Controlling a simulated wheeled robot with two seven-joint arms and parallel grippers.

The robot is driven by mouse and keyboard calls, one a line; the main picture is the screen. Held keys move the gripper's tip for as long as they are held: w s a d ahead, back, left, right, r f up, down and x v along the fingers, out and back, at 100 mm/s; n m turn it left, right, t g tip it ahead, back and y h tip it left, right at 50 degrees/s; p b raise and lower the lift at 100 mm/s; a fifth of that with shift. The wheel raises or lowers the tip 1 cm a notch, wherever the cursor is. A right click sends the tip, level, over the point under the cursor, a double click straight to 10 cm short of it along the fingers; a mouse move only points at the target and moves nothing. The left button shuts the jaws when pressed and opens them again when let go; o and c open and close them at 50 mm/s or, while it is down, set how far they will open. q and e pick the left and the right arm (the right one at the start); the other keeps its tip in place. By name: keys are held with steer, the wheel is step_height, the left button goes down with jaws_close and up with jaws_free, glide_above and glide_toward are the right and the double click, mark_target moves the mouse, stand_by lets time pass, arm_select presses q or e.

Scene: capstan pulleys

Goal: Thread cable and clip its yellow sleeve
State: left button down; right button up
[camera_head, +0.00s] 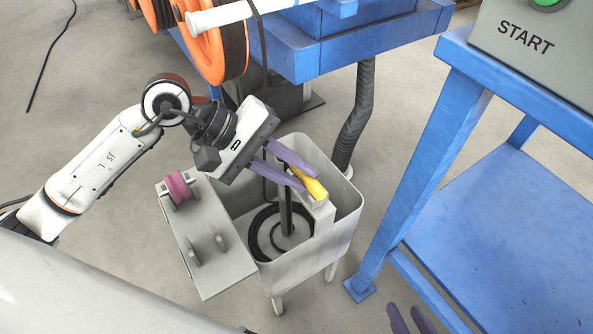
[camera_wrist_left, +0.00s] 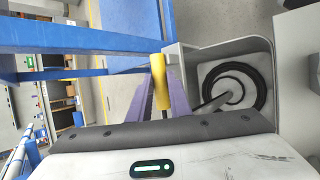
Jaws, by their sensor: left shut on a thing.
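My left gripper (camera_head: 304,178), with purple fingers, is shut on the yellow sleeve (camera_head: 317,189) above the back right of the grey bin. In the left wrist view the sleeve (camera_wrist_left: 160,84) lies between the left fingertips (camera_wrist_left: 162,97), with a bit of dark cable below it. The black cable (camera_head: 256,232) lies coiled in the bin. A pink pulley (camera_head: 178,187) sits on the grey plate (camera_head: 226,268), left of the gripper. Two small grey upright brackets (camera_head: 194,253) stand on that plate. My right gripper (camera_head: 411,320) shows only its two purple fingers, spread apart and empty, at the bottom edge.
The grey bin (camera_head: 345,222) stands on legs beside the plate. A blue table (camera_head: 480,210) with a START box (camera_head: 518,45) is at right. Orange reels (camera_head: 204,50) and a blue bench (camera_head: 350,42) are at the back. A dark corrugated hose (camera_head: 355,120) stands behind the bin.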

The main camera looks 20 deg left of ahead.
arm_select(q)
steer(key=c, duration=1.5)
jaws_free()
steer(key=shift+c, duration=0.2)
steer(key=v, duration=1)
steer(key=shift+p, duration=0.45)
arm_select(e)
steer(key=shift+w+a+r, duration=0.1)
steer(key=shift+a+r, duration=0.05)
steer(key=shift+r, duration=0.35)
arm_select(q)
steer(key=shift+a+r, duration=0.1)
steer(key=shift+r, duration=0.05)
